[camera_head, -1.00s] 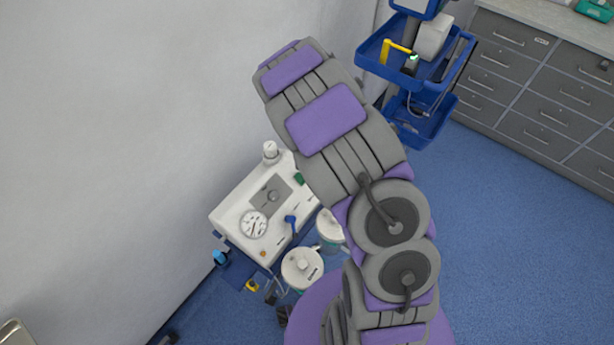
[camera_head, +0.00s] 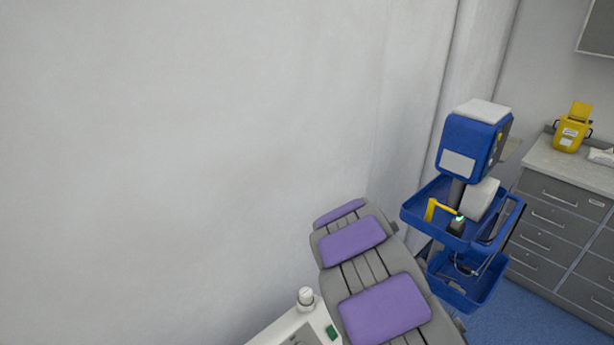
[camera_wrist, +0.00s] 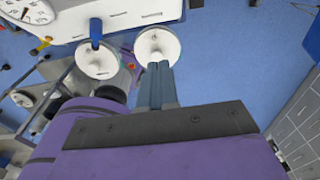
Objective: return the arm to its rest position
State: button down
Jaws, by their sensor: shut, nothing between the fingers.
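My gripper (camera_wrist: 153,65) shows in the middle of the wrist view. Its two blue-grey fingers lie together, with nothing between them. They point towards the white jars of a machine beyond. No arm or gripper shows in the head view. In the head view, the grey operating chair (camera_head: 365,270) with purple pads stands at the bottom right of centre, its lower part cut off by the frame.
A white machine (camera_head: 300,330) stands left of the chair; it also shows in the wrist view (camera_wrist: 85,15). A blue trolley (camera_head: 478,140) with trays stands behind the chair. Grey drawers (camera_head: 560,230) line the right. A pale wall (camera_head: 170,150) fills the left.

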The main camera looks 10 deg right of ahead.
jog(key=s+a+r+n, duration=0.3)
jog(key=s+r+n, duration=0.75)
jog(key=r, duration=0.35)
jog(key=s+a+r+n, duration=0.1)
jog(key=s+r+n, duration=0.3)
jog(key=s+n, duration=0.5)
jog(key=s+r+n+g, duration=0.1)
jog(key=s+r+n, duration=0.3)
jog(key=s+n, duration=0.5)
jog(key=shift+s+a+r, duration=0.25)
jog(key=shift+s+a, duration=0.1)
jog(key=shift+s, duration=0.35)
jog(key=shift+a, duration=0.15)
